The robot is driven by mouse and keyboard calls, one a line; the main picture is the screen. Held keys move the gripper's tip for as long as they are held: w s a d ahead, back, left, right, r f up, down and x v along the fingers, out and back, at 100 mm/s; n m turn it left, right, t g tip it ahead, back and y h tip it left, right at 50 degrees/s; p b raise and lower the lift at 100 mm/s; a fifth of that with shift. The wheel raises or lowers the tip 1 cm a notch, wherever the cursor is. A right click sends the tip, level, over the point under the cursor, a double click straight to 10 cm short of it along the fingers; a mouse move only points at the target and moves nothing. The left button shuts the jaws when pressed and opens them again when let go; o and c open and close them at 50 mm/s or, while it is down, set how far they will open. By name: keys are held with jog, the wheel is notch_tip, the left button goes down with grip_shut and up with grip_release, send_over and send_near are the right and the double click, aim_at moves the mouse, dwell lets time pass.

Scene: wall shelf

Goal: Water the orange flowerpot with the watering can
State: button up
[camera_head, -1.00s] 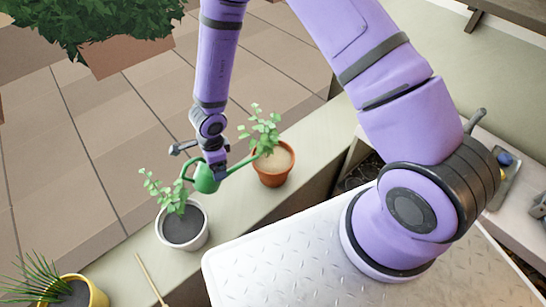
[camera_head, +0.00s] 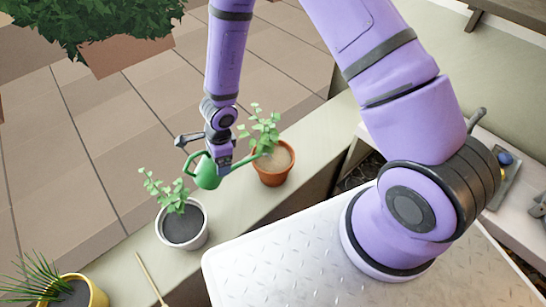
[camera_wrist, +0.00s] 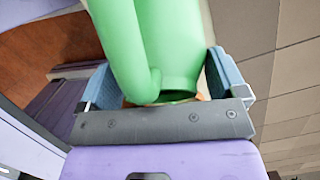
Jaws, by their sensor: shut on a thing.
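The green watering can (camera_head: 207,174) is held by my gripper (camera_head: 222,158) above the shelf, between the white pot and the orange flowerpot. Its spout points right, and the spout's end is at the orange flowerpot (camera_head: 273,175), near its rim. In the wrist view the can's green body (camera_wrist: 165,45) fills the space between the two blue finger pads of my gripper (camera_wrist: 160,85). The orange flowerpot stands upright with a leafy plant and light brown soil. I cannot see any water coming out.
A white pot (camera_head: 201,238) with dark soil and a plant stands left of the orange one. A yellow pot (camera_head: 97,292) and a thin wooden stick (camera_head: 149,277) are at lower left. A planter (camera_head: 128,52) with a bush is at upper left.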

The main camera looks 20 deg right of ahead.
aim_at(198, 170)
jog(key=shift+d+r+y+p, duration=0.5)
jog(key=shift+d+r+p, duration=0.1)
jog(key=shift+d+p, duration=0.05)
dwell(1.0)
jog(key=shift+s+a+f+h, duration=0.15)
jog(key=shift+a+f+h, duration=1.75)
jog(key=shift+a+f, duration=0.55)
jog(key=shift+a+r+h+b, duration=0.15)
jog(key=shift+a+h+b, duration=0.15)
jog(key=shift+a+h, duration=0.2)
jog(key=shift+a+r+h+b, duration=0.15)
jog(key=shift+a+h+b, duration=0.1)
jog(key=shift+a+h, duration=0.2)
jog(key=shift+a+r+h+b, duration=0.65)
jog(key=shift+r+h, duration=0.25)
jog(key=shift+h, duration=0.15)
jog(key=shift+a, duration=0.1)
